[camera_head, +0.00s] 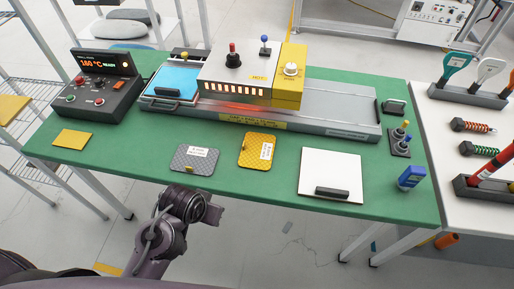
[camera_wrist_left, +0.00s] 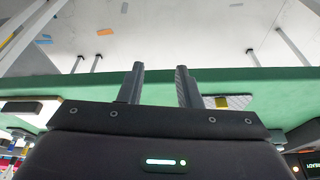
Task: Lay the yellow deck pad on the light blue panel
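The yellow deck pad (camera_head: 255,150), a textured piece with rounded corners and a white label, lies flat on the green table near the middle. The light blue panel (camera_head: 177,83) lies on the sliding tray at the left end of the heat press, with a black handle bar at its front. My left gripper (camera_wrist_left: 160,85) has its two fingers apart with nothing between them in the left wrist view. In the head view my left arm is at the table's front edge, below the grey pad; its fingertips are not clear there. My right gripper is not in view.
A grey textured pad (camera_head: 195,158) lies left of the yellow one. A white panel (camera_head: 330,172) with a black handle lies to the right. A plain yellow square (camera_head: 72,138) lies far left, near a control box (camera_head: 103,90). The press (camera_head: 250,75) stands behind.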

